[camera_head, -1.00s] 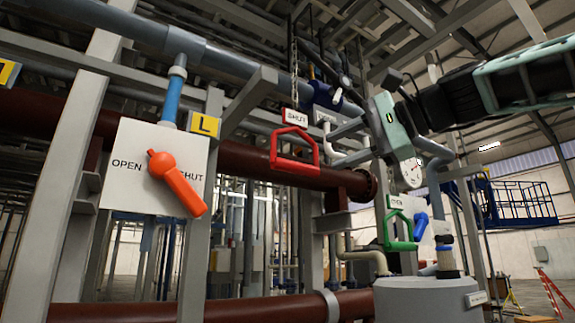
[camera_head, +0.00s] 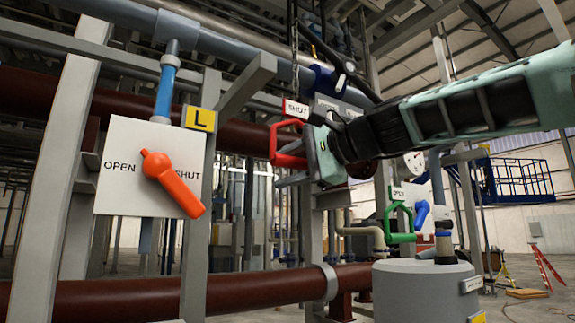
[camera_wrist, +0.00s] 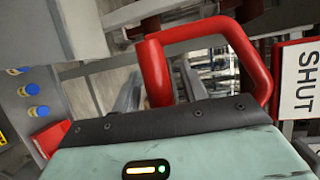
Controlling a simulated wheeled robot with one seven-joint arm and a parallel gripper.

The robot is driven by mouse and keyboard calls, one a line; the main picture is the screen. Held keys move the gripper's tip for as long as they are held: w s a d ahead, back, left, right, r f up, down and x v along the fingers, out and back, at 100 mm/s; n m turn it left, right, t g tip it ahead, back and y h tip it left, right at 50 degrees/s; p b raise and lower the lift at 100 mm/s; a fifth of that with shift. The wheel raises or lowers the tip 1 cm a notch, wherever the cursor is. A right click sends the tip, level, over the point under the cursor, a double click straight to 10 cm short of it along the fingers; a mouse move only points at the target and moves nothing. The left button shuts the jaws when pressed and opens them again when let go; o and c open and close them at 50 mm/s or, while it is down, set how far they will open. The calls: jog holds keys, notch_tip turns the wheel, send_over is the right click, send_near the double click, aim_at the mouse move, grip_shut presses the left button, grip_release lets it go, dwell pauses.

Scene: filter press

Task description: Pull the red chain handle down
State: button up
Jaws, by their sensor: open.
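The red chain handle (camera_head: 273,146) is a red loop hanging beside a white SHUT sign. My gripper (camera_head: 290,168) is open at the handle, its teal body just to the right and covering part of the loop. In the wrist view, the red handle (camera_wrist: 225,27) fills the upper middle. One red leg seems to lie between the two grey fingers of my gripper (camera_wrist: 160,83). I cannot tell whether the fingers touch it. The SHUT sign (camera_wrist: 299,80) is at the right there. The chain (camera_head: 294,45) runs upward above the handle.
A green handle (camera_head: 398,226) with its own sign hangs to the lower right. A white OPEN/SHUT panel (camera_head: 117,187) with an orange lever (camera_head: 173,187) stands left. A grey cylinder (camera_head: 425,290) is at lower right. A dark red pipe (camera_head: 200,290) crosses below.

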grip_shut()
notch_tip(320, 180, down, 15)
jog(key=b, duration=1.4)
jog(key=shift+a, duration=0.1)
jog(key=shift+c, duration=0.9)
grip_release()
jog(key=shift+o, duration=0.9)
jog(key=shift+r, duration=0.2)
jog(key=b+v, duration=0.5)
jog(key=v, duration=1.2)
jog(key=shift+d, duration=0.3)
